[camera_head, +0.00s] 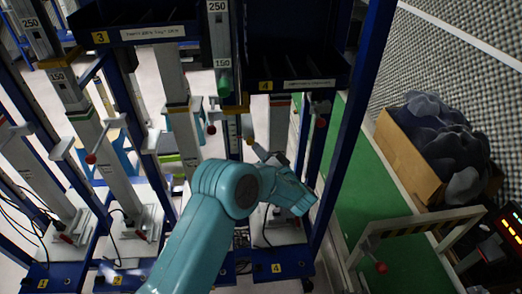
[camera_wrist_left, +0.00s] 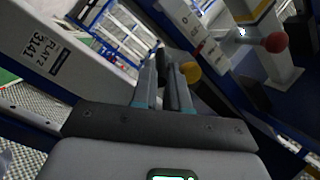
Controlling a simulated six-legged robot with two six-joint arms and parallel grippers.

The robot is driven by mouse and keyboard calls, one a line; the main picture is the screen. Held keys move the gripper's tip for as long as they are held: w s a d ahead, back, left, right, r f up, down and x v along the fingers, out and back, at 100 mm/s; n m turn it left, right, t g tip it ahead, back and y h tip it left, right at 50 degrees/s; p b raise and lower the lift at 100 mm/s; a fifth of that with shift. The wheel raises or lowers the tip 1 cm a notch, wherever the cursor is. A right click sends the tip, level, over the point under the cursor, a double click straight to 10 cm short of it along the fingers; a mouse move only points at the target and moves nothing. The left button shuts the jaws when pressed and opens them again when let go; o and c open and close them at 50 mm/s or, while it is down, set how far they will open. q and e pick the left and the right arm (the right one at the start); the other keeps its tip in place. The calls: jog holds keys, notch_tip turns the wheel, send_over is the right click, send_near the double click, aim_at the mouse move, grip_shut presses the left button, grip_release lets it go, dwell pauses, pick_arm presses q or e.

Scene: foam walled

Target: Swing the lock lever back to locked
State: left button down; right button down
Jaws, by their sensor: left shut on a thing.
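My left arm reaches in at the middle of the head view, and its gripper (camera_head: 262,153) is at the column of bay 4, partly hidden behind its own wrist. In the left wrist view the gripper's two fingers (camera_wrist_left: 164,85) are close together. A lock lever with a yellow end (camera_wrist_left: 190,72) shows at the fingertips, and the gripper is shut on it. Most of the lever is hidden by the fingers, so its exact angle cannot be told. In the head view a yellow end (camera_head: 249,140) shows just above the gripper. My right gripper is not in view.
Blue rack posts (camera_head: 352,110) stand close on the right of my arm. Other levers with red knobs (camera_head: 320,122) stick out nearby; one red knob (camera_wrist_left: 275,42) shows in the wrist view. A cardboard box (camera_head: 405,160) of dark foam stands at the right by green flooring (camera_head: 350,205).

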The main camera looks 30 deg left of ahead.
pick_arm(q)
jog(key=shift+a, duration=0.1)
jog(key=c, duration=1.4)
grip_release()
jog(key=shift+s, duration=0.1)
jog(key=b+v, duration=0.2)
jog(key=v, duration=1.4)
